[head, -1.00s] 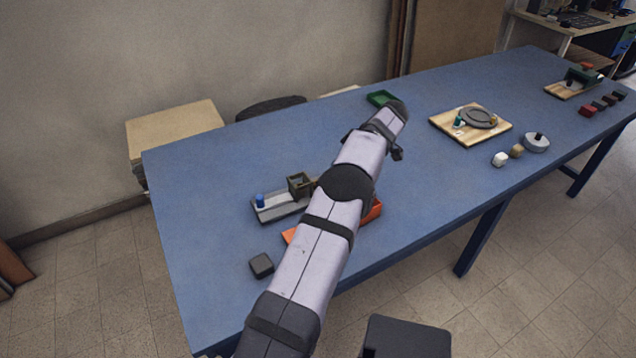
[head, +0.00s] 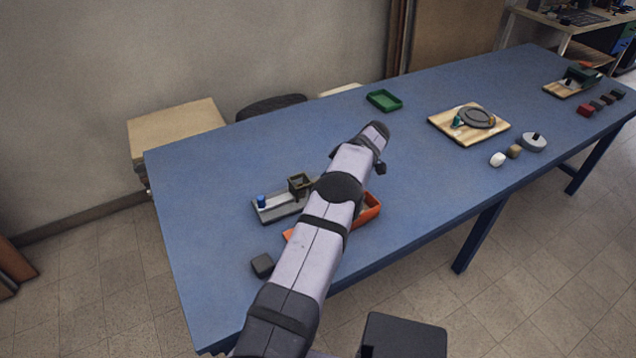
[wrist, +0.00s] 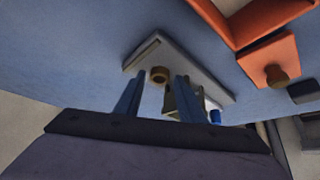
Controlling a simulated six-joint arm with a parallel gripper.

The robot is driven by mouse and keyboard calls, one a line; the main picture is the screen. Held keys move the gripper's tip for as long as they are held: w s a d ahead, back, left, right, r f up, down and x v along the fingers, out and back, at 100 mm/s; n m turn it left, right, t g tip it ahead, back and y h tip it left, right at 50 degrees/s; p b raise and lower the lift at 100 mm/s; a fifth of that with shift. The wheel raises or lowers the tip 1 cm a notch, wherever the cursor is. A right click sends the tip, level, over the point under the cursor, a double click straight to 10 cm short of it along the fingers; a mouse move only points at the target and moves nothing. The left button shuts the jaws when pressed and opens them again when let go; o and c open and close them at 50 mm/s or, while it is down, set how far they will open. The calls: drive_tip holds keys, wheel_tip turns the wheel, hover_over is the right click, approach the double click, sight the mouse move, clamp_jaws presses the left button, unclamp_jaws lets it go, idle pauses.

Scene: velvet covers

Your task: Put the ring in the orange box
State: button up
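The ring (wrist: 159,74), small and brown, shows in the wrist view on the grey tray (wrist: 205,72), near one end. My gripper (wrist: 158,82) has its two blue fingers apart, with the ring seen in the gap between their tips and clear space on both sides. Whether the tips reach down to it, I cannot tell. The orange box (wrist: 262,25) is at the upper right of the wrist view. In the head view the orange box (head: 371,211) is partly covered by my arm, which also hides the ring and my gripper.
The grey tray also bears a blue cylinder (head: 262,201) and an olive square cup (head: 299,184). A dark block (head: 262,265) lies near the front edge. A green tray (head: 384,100) and wooden board (head: 446,127) lie farther off.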

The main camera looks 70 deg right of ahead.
drive_tip(key=shift+w+f, duration=0.2)
drive_tip(key=shift+f, duration=0.1)
drive_tip(key=c, duration=0.9)
drive_tip(key=shift+d+r, duration=0.1)
drive_tip(key=shift+r, duration=0.05)
